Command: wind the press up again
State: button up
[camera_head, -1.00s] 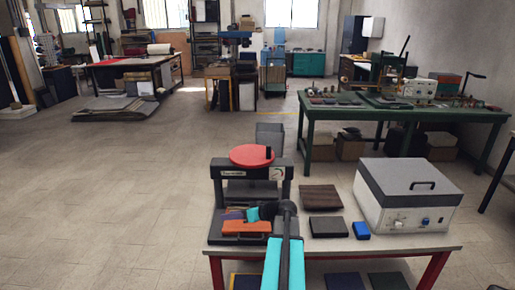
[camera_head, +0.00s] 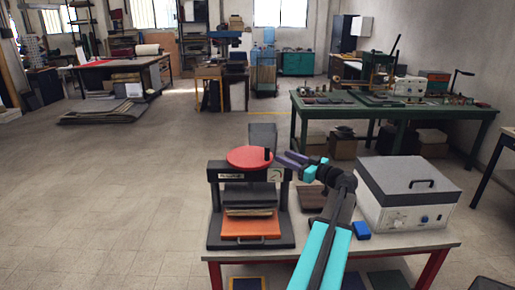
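The press (camera_head: 214,198) has a black frame on the near table, with a red handwheel (camera_head: 248,156) on top. A black upright knob (camera_head: 268,154) stands at the wheel's right edge. Under the crossbar, a grey plate sits close above a stack of thin boards (camera_head: 250,212) on an orange tray (camera_head: 250,229). My gripper (camera_head: 284,159) is just right of the knob, its dark purple fingers pointing left at it. I cannot tell whether they touch the knob or how far apart they are. My forearm hides part of the table.
A grey-lidded white box with dials (camera_head: 405,215) stands right of my arm. A green bench (camera_head: 385,110) stands behind. The floor at left is clear.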

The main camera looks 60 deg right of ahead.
aim_at(260, 156)
jog(key=shift+w, duration=0.3)
jog(key=w+p, duration=0.1)
jog(key=w, duration=0.3)
jog(key=w+d+p, duration=0.1)
jog(key=w+p, duration=0.1)
jog(key=w, duration=0.3)
jog(key=w+d+p, duration=0.1)
jog(key=w+p, duration=0.1)
jog(key=w, duration=0.2)
jog(key=shift+w+d, duration=0.1)
jog(key=shift+w, duration=0.05)
grip_shut()
